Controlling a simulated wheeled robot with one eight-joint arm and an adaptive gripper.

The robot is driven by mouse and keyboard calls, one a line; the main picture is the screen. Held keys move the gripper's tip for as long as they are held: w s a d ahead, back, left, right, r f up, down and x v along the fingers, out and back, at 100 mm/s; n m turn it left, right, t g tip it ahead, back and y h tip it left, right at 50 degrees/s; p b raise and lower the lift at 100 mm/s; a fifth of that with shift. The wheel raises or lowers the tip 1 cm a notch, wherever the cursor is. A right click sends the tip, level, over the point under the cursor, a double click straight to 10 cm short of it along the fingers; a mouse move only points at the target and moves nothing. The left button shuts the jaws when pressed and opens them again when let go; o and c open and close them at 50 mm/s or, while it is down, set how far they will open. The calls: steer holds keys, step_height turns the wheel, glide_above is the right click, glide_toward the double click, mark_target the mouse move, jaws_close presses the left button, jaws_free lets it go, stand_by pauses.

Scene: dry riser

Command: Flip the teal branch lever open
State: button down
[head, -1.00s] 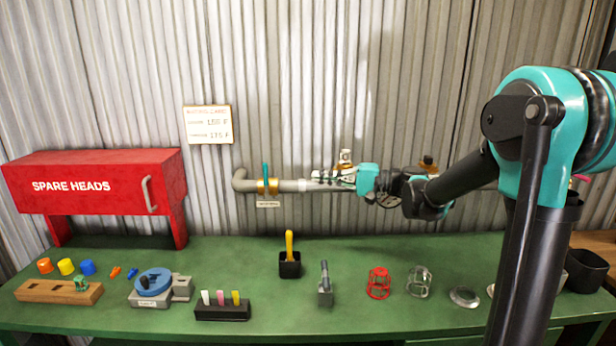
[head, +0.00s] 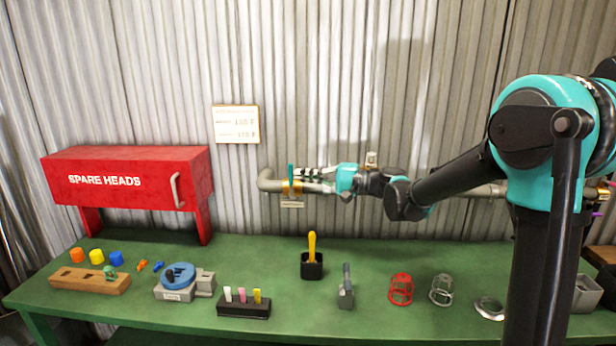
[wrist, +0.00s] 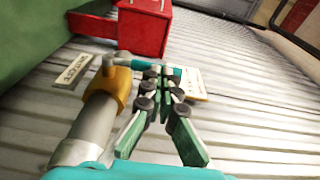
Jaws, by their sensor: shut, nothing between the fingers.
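The teal branch lever (head: 291,177) stands upright, across the pipe's run, on a brass valve (head: 292,188) near the elbow of the grey wall pipe (head: 325,188). In the wrist view the lever (wrist: 142,65) sticks out from the brass valve (wrist: 114,88) and passes by my fingertips. My gripper (head: 303,172) is shut and empty, just right of the lever and just above the pipe. In the wrist view my gripper (wrist: 163,76) has its tips at the lever. I cannot tell whether they touch it. The fingertips partly cover the lever's outer end there.
A small label (head: 292,204) hangs below the valve. A sign (head: 236,124) is on the corrugated wall. A red SPARE HEADS box (head: 125,184) stands to the left. The green bench (head: 265,255) below holds several small items, including a black cup (head: 312,266).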

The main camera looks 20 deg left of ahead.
mark_target(291, 172)
steer(key=shift+s+a+r+h, duration=0.1)
steer(key=shift+a+r+h, duration=0.1)
steer(key=shift+a+h, duration=0.3)
stand_by(0.3)
steer(key=h, duration=0.1)
steer(key=a+h, duration=0.1)
steer(key=h, duration=0.1)
steer(key=shift+s+a+r+n, duration=0.3)
steer(key=shift+a+r+n, duration=0.05)
steer(key=shift+n, duration=0.05)
steer(key=s+a+f+n+t+h, duration=0.1)
steer(key=a+f+t+h, duration=0.1)
steer(key=a+f+h, duration=0.2)
steer(key=shift+s+a+f+t+h, duration=0.15)
steer(key=shift+s+a+t+h, duration=0.2)
steer(key=shift+a+h, duration=2.75)
steer(key=shift+d+h, duration=1.2)
steer(key=shift+d, duration=0.05)
steer(key=a+v, duration=0.1)
steer(key=v, duration=1.2)
steer(key=shift+r, duration=0.5)
